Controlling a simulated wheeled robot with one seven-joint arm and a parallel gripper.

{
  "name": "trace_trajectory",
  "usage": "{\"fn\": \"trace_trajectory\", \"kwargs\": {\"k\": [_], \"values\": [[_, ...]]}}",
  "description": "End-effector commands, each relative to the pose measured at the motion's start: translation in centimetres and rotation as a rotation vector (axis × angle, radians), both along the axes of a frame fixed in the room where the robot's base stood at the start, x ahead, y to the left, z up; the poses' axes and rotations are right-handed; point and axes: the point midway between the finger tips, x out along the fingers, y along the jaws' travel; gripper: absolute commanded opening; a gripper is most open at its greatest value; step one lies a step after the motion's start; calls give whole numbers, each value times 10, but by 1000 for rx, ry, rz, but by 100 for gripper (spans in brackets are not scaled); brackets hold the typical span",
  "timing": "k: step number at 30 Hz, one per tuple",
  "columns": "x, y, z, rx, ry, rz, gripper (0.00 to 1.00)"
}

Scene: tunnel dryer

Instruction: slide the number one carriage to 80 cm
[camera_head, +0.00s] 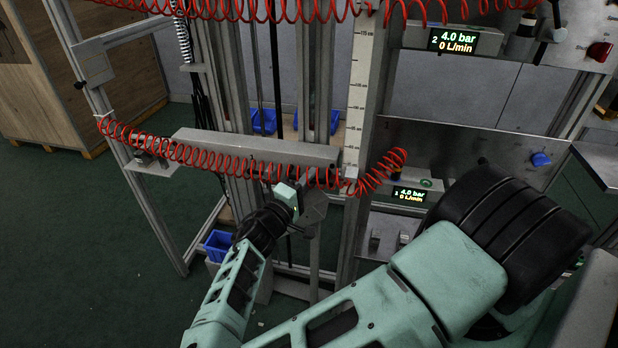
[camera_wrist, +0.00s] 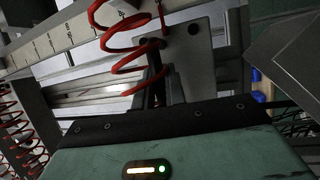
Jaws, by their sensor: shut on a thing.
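A grey metal carriage plate (camera_head: 314,203) sits on the upright rail, low in the head view, beside the foot of the scale. I cannot read a number on it. In the wrist view the plate (camera_wrist: 198,45) shows holes and a dark post. My gripper (camera_head: 299,198) is at this carriage and shut on a part of it; the fingers are mostly hidden. A white upright scale (camera_head: 358,85) with cm marks runs above and right of the gripper. Its small figures are mostly unreadable. It also shows in the wrist view (camera_wrist: 75,35).
A red coiled hose (camera_head: 200,152) hangs along a grey horizontal beam (camera_head: 255,149) just above my gripper. Panels with a lower display (camera_head: 409,194) and an upper display (camera_head: 453,41) stand at right. Blue bins (camera_head: 218,245) sit low behind the frame. Green floor at left is clear.

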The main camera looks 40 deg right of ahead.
Motion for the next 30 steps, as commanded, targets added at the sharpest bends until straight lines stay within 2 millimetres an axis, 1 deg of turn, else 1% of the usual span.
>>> {"fn": "trace_trajectory", "kwargs": {"k": [1,11,12,14,15,22,25,28,30], "values": [[-1,0,-7,7,4,1,0],[0,1,-9,12,5,4,0],[0,1,-9,12,5,4,15],[0,1,-9,12,4,4,32],[0,1,-9,11,4,4,34],[0,1,-6,6,2,2,34],[-1,4,-7,6,2,3,34],[-3,15,-9,7,3,5,34],[-6,26,-12,8,3,6,34]]}}
